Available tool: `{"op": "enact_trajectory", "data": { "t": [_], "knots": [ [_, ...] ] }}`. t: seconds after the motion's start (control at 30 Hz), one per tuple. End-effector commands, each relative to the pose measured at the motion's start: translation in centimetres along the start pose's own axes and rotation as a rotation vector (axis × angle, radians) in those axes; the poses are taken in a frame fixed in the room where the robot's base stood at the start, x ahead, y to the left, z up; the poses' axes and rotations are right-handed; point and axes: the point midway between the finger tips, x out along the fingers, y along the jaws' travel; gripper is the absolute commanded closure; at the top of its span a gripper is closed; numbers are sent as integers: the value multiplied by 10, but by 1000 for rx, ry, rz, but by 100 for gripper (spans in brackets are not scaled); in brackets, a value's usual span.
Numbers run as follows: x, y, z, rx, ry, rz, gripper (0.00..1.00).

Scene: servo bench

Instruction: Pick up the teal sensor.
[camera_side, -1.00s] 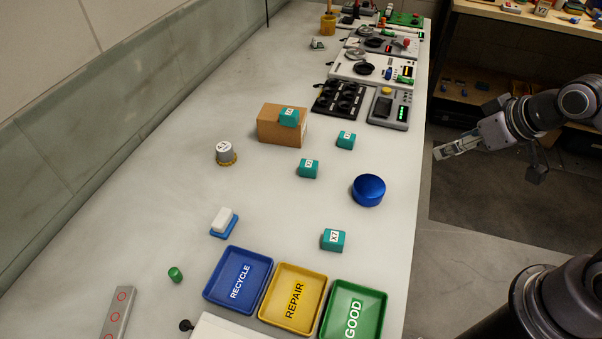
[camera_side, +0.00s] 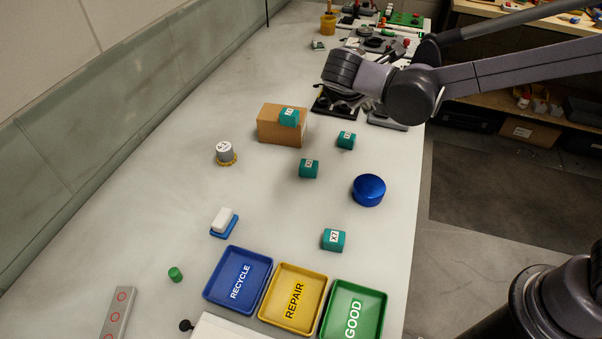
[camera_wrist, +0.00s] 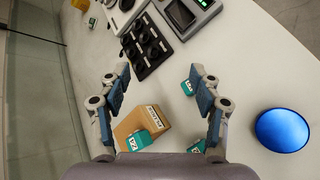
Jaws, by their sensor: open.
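Several teal sensors with white labels are in the side view. One teal sensor (camera_side: 289,118) sits on top of a cardboard box (camera_side: 270,130). A second (camera_side: 346,141) and a third (camera_side: 309,169) lie on the bench near the box, and another (camera_side: 334,241) lies by the trays. In the wrist view my gripper (camera_wrist: 160,74) is open with nothing between its fingers. The box-top sensor (camera_wrist: 137,143) shows below, between the fingers and apart from them. One bench sensor (camera_wrist: 188,87) shows by the right finger, and another (camera_wrist: 197,147) is partly hidden by it.
Blue (camera_side: 210,292), yellow (camera_side: 266,309) and green (camera_side: 327,325) trays sit at the front. A white knob-like part (camera_side: 225,150) stands left of the box. Black devices (camera_wrist: 147,50) lie beyond it.

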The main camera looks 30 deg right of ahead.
Motion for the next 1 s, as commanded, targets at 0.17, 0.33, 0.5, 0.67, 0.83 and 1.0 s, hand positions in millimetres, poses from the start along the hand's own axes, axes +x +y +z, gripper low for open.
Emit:
{"op": "enact_trajectory", "data": {
  "t": [0.17, 0.33, 0.5, 0.67, 0.83, 1.0],
  "knots": [
    [-8, 21, -53, -242, -124, 86, 36],
    [-22, 29, -102, -446, -258, 157, 36],
    [-42, 23, -151, -616, -401, 214, 36],
    [-58, 11, -183, -722, -510, 247, 36],
    [-66, 2, -197, -770, -568, 259, 36],
    [-59, 5, -195, -776, -577, 258, 36]
  ]
}}
